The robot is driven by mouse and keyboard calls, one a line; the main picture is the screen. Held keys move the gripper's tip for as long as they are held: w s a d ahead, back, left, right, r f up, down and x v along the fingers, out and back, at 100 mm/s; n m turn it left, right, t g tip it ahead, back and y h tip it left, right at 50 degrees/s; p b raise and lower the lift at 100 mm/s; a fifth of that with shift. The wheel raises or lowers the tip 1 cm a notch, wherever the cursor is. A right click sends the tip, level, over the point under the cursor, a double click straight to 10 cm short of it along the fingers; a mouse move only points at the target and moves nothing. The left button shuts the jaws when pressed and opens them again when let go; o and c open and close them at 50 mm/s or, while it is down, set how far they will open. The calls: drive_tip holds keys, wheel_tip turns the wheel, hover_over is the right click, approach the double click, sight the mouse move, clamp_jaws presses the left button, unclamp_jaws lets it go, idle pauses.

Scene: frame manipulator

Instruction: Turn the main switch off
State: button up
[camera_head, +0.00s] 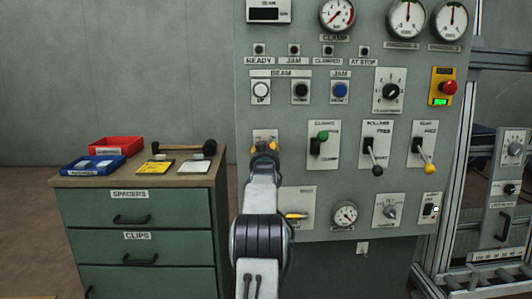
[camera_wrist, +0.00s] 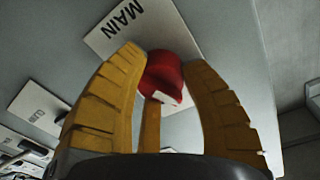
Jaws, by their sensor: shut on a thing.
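The main switch is a red knob (camera_wrist: 163,75) on a white plate marked MAIN (camera_wrist: 128,27) in the wrist view. The yellow fingers of my gripper (camera_wrist: 162,58) stand on either side of the knob and are shut on it. A small white mark shows on the knob's lower face. In the head view my gripper (camera_head: 265,148) is at the left side of the grey panel, in front of a white plate (camera_head: 265,134). It hides the knob there.
The grey panel (camera_head: 300,110) carries several levers, dials and buttons right of my gripper. A yellow handle (camera_head: 296,215) sits close to my arm. A green drawer cabinet (camera_head: 140,245) stands at the left with a red bin (camera_head: 115,146) and a blue bin (camera_head: 93,165) on top.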

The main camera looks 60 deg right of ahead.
drive_tip(key=shift+w+a, duration=0.1)
drive_tip(key=shift+w, duration=0.05)
drive_tip(key=o, duration=0.9)
drive_tip(key=shift+w, duration=0.1)
drive_tip(key=o, duration=0.3)
drive_tip(key=shift+s, duration=0.25)
drive_tip(key=shift+v, duration=5.9)
drive_tip(key=shift+w+a, duration=0.1)
drive_tip(key=shift+w, duration=0.05)
